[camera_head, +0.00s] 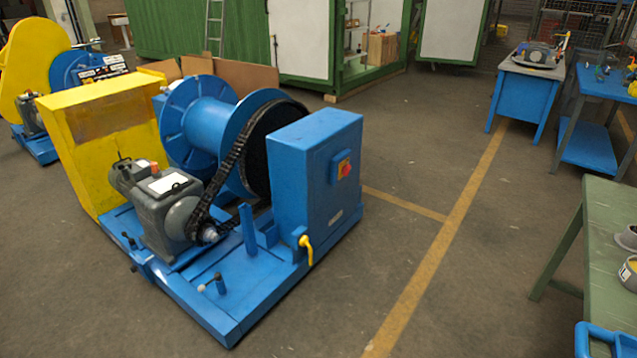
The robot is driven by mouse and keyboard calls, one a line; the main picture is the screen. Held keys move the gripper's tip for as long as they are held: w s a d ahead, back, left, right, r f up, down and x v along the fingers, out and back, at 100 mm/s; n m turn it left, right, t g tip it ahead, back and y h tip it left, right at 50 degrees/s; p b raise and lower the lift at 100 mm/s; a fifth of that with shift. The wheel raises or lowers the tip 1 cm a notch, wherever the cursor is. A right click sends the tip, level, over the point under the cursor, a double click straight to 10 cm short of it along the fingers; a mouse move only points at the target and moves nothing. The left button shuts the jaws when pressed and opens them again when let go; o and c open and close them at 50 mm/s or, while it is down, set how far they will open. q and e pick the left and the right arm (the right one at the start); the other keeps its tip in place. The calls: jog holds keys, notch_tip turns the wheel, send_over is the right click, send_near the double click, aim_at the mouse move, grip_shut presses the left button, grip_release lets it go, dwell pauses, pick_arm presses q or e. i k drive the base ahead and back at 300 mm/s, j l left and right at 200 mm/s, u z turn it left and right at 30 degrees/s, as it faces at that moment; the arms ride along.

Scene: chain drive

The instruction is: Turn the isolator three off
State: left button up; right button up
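The cabinet stands on the blue base of the chain-drive machine. The switch's exact knob position is too small to tell. A small pale label (336,217) is below it, but I cannot read a number. A yellow lever handle (306,249) hangs down on a small blue box at the cabinet's lower front corner. Neither of my grippers is in view.
A grey motor gearbox (165,205) and black chain (232,170) link to the blue drum (208,120). A green table (606,232) stands at right, with a blue handled object (608,338) at its near edge. The floor (400,240) right of the cabinet is clear.

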aim_at(345, 169)
jog(key=i+j+z, duration=0.1)
jog(key=i, duration=0.3)
jog(key=i+j+z, duration=0.1)
jog(key=i, duration=0.25)
jog(key=i+l+u, duration=0.1)
jog(key=i, duration=2.2)
